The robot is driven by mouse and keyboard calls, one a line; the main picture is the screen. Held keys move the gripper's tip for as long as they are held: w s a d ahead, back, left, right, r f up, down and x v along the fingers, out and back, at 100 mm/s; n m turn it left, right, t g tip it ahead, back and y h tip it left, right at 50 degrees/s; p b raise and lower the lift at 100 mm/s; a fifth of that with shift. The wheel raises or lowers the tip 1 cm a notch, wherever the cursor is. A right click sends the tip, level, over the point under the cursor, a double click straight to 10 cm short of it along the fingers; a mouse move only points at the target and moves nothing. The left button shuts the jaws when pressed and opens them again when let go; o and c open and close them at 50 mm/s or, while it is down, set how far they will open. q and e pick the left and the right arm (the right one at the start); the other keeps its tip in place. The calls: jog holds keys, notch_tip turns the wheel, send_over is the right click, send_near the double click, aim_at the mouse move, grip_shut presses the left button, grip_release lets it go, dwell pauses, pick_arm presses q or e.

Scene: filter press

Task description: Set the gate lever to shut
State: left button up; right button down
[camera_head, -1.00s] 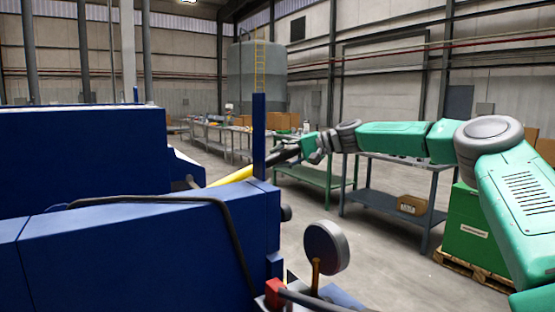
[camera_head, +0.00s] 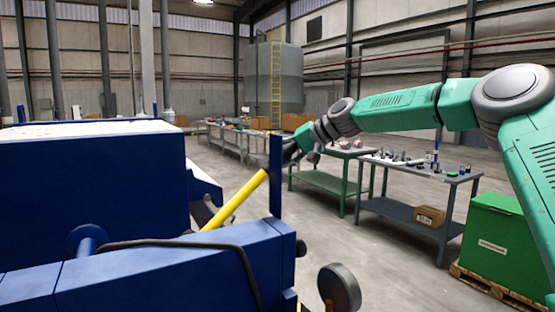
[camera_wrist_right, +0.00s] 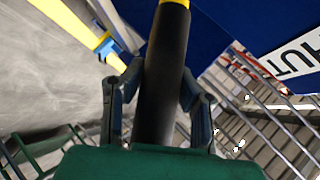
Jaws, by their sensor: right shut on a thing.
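The gate lever (camera_head: 238,202) is a yellow bar that slants up and to the right from the blue machine in the head view. A blue upright plate (camera_head: 276,178) hides part of its upper end. My right gripper (camera_head: 294,150) is at that end, partly behind the plate. In the right wrist view, the lever's black grip (camera_wrist_right: 162,80) runs between the two fingers of my right gripper (camera_wrist_right: 157,88), which is shut on it. A bit of yellow shows above the grip. My left gripper is out of view.
A white sign (camera_wrist_right: 290,52) with partly visible letters "UT" is on a blue panel in the right wrist view. The blue machine (camera_head: 90,172) fills the left of the head view. A round grey part (camera_head: 340,288) stands in front. Workbenches (camera_head: 420,175) and a green box (camera_head: 492,235) are at right.

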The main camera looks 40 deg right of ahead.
jog(key=shift+d+r, duration=0.15)
jog(key=shift+r, duration=0.3)
jog(key=c, duration=1.2)
grip_release()
jog(key=shift+s+d, duration=0.1)
jog(key=shift+s+d+r, duration=0.1)
jog(key=shift+s+r, duration=0.05)
jog(key=shift+s, duration=0.4)
jog(key=shift+w+f, duration=0.25)
jog(key=v, duration=1.2)
jog(key=shift+s, duration=0.3)
jog(key=shift+d, duration=0.15)
